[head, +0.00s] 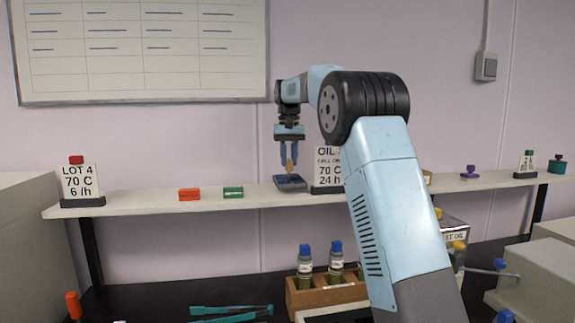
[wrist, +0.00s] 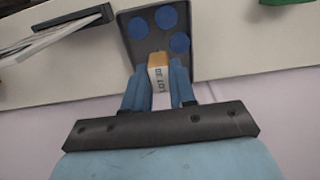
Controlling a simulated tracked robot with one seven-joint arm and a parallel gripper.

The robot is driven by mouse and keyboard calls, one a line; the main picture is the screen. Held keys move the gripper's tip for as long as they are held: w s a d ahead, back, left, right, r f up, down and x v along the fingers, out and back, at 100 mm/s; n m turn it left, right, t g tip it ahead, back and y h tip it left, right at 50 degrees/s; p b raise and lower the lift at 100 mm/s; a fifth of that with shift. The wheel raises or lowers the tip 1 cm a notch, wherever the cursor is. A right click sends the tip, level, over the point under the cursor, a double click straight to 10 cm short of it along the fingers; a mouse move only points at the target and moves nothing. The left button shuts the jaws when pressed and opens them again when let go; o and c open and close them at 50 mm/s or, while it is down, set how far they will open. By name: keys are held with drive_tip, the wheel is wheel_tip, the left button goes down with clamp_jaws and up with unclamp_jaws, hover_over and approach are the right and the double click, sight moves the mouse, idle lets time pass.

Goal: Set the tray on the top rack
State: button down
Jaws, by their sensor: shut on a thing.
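A small dark tray (head: 290,183) hangs below my gripper (head: 289,160) at the long pale shelf (head: 150,203), which seems to be the top rack. In the wrist view the tray (wrist: 157,60) holds three blue discs and has a tan grip block with a printed label (wrist: 158,78). My gripper (wrist: 158,90) has its blue fingers on either side of this block and is shut on it. The tray overlaps the shelf in both views. I cannot tell whether its underside touches the shelf.
The oil sign (head: 328,168) stands just right of the tray, partly behind my arm. A green block (head: 233,192), a red block (head: 189,194) and the LOT 4 sign (head: 80,184) are to the left. Bottles in a wooden rack (head: 326,296) stand below. Shelf between green block and tray is bare.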

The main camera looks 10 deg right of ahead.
drive_tip(key=shift+f, duration=0.95)
drive_tip(key=c, duration=0.9)
unclamp_jaws()
wheel_tip(320, 180, up, 11)
drive_tip(key=shift+f, duration=0.2)
drive_tip(key=shift+r, duration=0.7)
drive_tip(key=shift+s, duration=0.1)
